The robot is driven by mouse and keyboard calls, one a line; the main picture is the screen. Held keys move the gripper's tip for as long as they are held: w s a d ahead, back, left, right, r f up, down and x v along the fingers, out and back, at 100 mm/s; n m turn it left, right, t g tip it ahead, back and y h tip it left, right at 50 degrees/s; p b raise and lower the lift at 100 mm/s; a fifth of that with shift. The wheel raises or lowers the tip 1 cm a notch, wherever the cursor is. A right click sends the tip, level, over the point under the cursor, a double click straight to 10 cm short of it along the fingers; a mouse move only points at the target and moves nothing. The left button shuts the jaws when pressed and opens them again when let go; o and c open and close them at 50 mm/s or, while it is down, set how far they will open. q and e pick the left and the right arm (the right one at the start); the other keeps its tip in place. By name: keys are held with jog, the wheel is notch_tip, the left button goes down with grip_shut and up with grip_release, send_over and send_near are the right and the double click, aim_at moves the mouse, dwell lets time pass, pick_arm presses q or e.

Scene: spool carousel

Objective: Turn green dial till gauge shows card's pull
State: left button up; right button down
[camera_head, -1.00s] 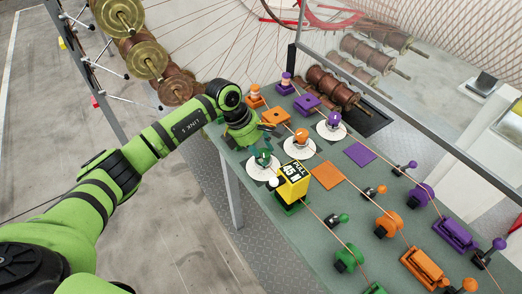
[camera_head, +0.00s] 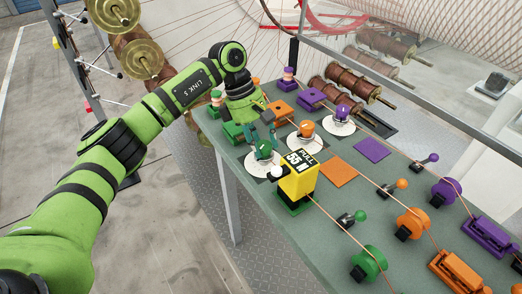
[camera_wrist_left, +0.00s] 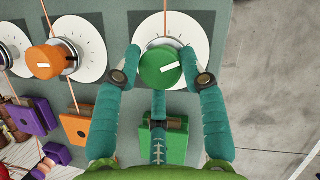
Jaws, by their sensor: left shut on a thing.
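The green dial (camera_head: 264,148) sits on a white scale disc (camera_head: 251,160) near the table's left edge. My left gripper (camera_head: 262,139) reaches down over it. My right gripper is out of view.
The orange dial (camera_head: 307,130) and purple dial (camera_head: 342,112) stand close by on their own discs. Threads run along the table past a green pulley (camera_head: 369,263) and an orange pulley (camera_head: 412,223). Brass spools (camera_head: 144,59) hang at the back left.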

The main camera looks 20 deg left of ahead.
pick_arm(q)
jog(key=shift+s+d+f+m+g+b, duration=0.25)
jog(key=shift+m+g+b, duration=0.2)
jog(key=shift+m, duration=0.15)
jog(key=o, duration=1.1)
jog(key=shift+r, duration=0.15)
jog(key=v, duration=1.2)
jog(key=shift+s+d+r, duration=0.1)
jog(key=shift+d+r, duration=0.05)
jog(key=shift+d, duration=0.05)
